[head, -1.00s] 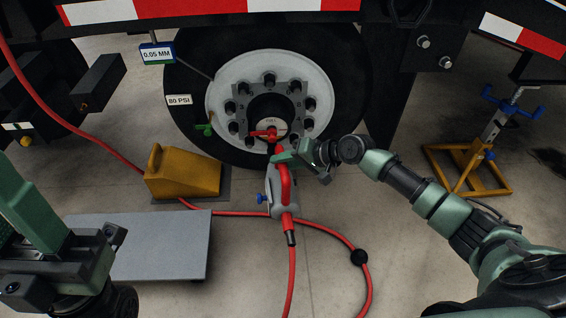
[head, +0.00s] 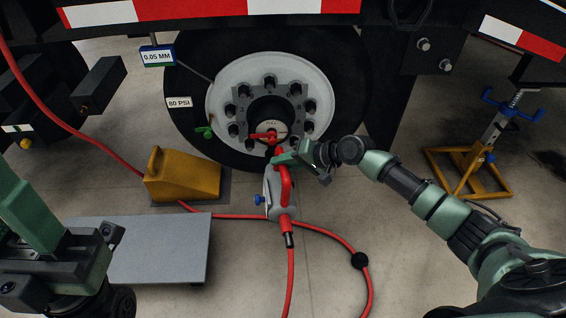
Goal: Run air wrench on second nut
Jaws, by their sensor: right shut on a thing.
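The air wrench (head: 272,200), grey with a red handle and a red hose below, stands upright in front of the wheel. My right gripper (head: 288,160) is shut on it near its upper end. The wrench's top reaches the lower part of the white wheel hub (head: 222,92), by a red lever (head: 264,136). Several dark nuts (head: 270,82) ring the hub. Which one is the second nut, and whether the wrench sits on a nut, I cannot tell. My left arm shows at the lower left; its fingertips are not clear.
A yellow wheel chock (head: 185,178) stands left of the wrench. A grey platform (head: 165,245) lies in front of it. The red hose (head: 330,234) loops over the floor. A yellow and blue stand (head: 480,160) is at the right. Floor between the hose and my right arm is clear.

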